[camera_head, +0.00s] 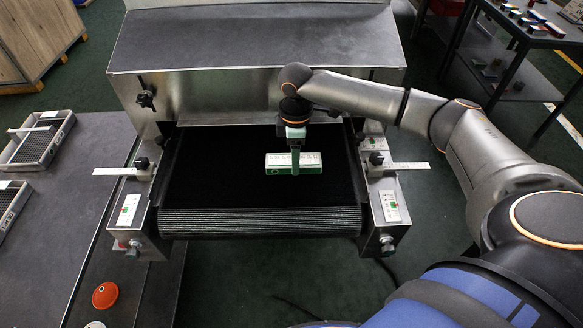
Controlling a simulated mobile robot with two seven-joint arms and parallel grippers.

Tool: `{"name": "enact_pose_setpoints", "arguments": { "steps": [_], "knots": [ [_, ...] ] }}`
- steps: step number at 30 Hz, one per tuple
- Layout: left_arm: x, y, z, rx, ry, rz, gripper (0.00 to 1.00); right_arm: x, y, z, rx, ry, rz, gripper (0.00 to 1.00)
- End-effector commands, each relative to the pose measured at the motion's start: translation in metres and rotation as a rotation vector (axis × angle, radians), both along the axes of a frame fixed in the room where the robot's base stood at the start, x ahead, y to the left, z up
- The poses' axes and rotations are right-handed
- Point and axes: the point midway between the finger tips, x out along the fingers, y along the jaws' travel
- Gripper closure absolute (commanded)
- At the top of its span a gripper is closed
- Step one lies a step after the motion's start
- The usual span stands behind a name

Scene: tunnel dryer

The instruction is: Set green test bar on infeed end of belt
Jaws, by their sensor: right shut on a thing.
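The green test bar (279,165), with a pale marked top and a green front side, is over the black belt (225,180) near its front, infeed end. It lies level and crosswise to the belt. My right gripper (295,161) comes down from above and is shut on the middle of the bar. I cannot tell whether the bar's underside touches the belt or hangs just above it. My left gripper is not in view.
The dryer's metal hood (255,40) stands behind the belt. Side brackets with white guide strips (117,171) flank the belt. The belt around the bar is clear.

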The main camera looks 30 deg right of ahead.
Motion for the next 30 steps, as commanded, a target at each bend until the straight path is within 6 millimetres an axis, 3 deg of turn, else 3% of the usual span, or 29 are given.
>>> {"name": "enact_pose_setpoints", "arguments": {
  "steps": [7, 20, 21, 28, 30],
  "knots": [
    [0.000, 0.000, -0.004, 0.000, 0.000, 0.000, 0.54, -0.001, 0.000, -0.040, -0.001, 0.002, 0.001, 1.00],
    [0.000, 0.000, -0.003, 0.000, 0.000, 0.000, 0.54, 0.000, 0.001, -0.047, 0.000, 0.000, 0.001, 1.00],
    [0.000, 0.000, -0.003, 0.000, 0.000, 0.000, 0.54, 0.000, 0.000, -0.047, 0.000, 0.000, 0.001, 0.37],
    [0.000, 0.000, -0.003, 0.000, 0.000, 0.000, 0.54, 0.000, 0.000, -0.047, 0.000, 0.000, 0.001, 0.12],
    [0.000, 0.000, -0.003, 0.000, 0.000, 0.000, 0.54, 0.000, 0.000, -0.047, 0.000, 0.000, 0.000, 0.11]
  ]
}}
